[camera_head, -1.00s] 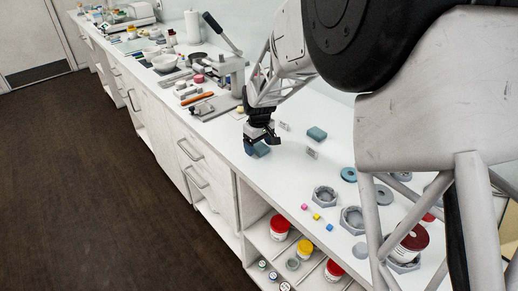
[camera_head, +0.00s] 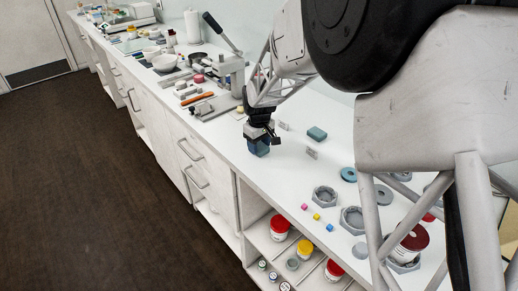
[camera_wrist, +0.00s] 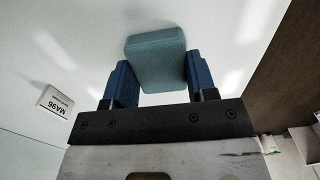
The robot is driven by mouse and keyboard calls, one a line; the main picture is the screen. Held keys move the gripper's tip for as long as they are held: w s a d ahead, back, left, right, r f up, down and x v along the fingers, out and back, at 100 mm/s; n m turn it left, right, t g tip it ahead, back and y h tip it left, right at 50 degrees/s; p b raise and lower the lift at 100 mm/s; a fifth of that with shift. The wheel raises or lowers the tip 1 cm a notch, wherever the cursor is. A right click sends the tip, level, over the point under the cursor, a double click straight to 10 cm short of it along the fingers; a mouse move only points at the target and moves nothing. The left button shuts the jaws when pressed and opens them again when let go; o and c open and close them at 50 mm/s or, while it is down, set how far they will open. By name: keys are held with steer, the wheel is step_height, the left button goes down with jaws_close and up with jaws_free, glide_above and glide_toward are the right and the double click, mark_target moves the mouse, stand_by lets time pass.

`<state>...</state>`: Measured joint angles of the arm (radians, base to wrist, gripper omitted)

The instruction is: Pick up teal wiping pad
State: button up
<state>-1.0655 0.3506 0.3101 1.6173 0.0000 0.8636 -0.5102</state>
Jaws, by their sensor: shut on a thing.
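The teal wiping pad (camera_wrist: 155,60) is a thick block with rounded edges, seen in the wrist view between the two blue fingers. My gripper (camera_wrist: 158,82) is shut on it, with a finger against each side; the pad's far part sticks out past the fingertips. In the head view my gripper (camera_head: 258,147) is low over the front part of the white counter; the pad is largely hidden there by the fingers. I cannot tell whether the pad touches the counter.
Another teal block (camera_head: 316,133) lies on the counter to the right, near small label cards (camera_head: 312,153). A lever press (camera_head: 230,72) stands behind on the left. Grey hexagonal holders (camera_head: 325,196) and small coloured cubes (camera_head: 317,216) lie nearer. The counter's front edge is close.

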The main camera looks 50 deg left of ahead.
mark_target(259, 146)
step_height(259, 146, up, 10)
stand_by(0.9)
